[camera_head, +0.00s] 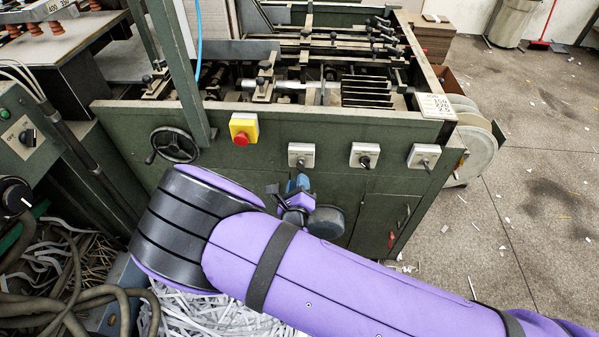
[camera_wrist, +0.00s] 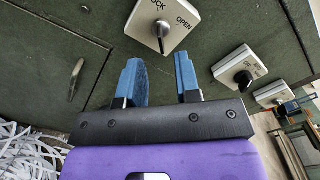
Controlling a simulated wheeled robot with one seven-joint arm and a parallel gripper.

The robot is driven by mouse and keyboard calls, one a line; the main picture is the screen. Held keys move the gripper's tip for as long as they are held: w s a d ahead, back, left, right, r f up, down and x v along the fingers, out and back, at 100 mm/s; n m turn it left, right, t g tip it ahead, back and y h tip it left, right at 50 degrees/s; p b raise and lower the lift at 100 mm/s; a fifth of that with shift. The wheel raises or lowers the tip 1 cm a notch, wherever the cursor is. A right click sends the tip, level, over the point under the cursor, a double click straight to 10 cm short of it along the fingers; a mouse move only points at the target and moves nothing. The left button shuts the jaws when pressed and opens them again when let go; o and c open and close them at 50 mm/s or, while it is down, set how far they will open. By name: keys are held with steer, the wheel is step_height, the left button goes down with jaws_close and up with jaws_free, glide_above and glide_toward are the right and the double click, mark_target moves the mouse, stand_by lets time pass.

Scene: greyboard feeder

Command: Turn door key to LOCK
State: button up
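The door key (camera_wrist: 161,38) is a dark metal key in a pale square switch plate (camera_wrist: 171,20) marked LOCK at upper left and OPEN at upper right. In the wrist view its grip hangs downward from the plate's middle. In the head view it appears to be the leftmost switch box (camera_head: 301,149) on the green machine front. My gripper (camera_wrist: 159,66) has two blue fingers, spread apart with nothing between them. The key lies just beyond the fingertips, roughly in line with the gap. In the head view my gripper (camera_head: 297,184) is just below the plate, partly hidden by my arm.
Two more switch boxes (camera_head: 364,155) (camera_head: 424,157) sit to the right. A yellow box with a red button (camera_head: 243,129) and a handwheel (camera_head: 173,145) are to the left. A door handle (camera_wrist: 77,78) sticks out in the wrist view. Shredded paper (camera_wrist: 25,150) lies below.

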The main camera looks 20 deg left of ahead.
steer(key=shift+v, duration=2.2)
steer(key=w+d+r+m+h, duration=0.6)
steer(key=r+m+h, duration=0.1)
steer(key=r+m, duration=0.15)
steer(key=w+d+r+m+g+h, duration=0.2)
steer(key=d+r+m+g+h, duration=0.75)
steer(key=d+r+m, duration=1.2)
steer(key=s+d+r+m+g+y, duration=0.3)
steer(key=s+d+r+m, duration=0.15)
steer(key=d, duration=0.35)
steer(key=s+d+r+m+g+y, duration=0.35)
steer(key=d+r, duration=0.25)
steer(key=d, duration=0.2)
steer(key=s+d+r+m+t+y, duration=0.1)
steer(key=s+r+m+t+y, duration=0.1)
steer(key=s+m, duration=0.3)
steer(key=s+d+r+m+t+y, duration=0.1)
steer(key=s+d+r+m+y, duration=0.1)
steer(key=s, duration=0.8)
steer(key=shift+s+r+m+t+y, duration=0.3)
steer(key=shift+r+m+y, duration=0.5)
steer(key=shift+r+m, duration=0.8)
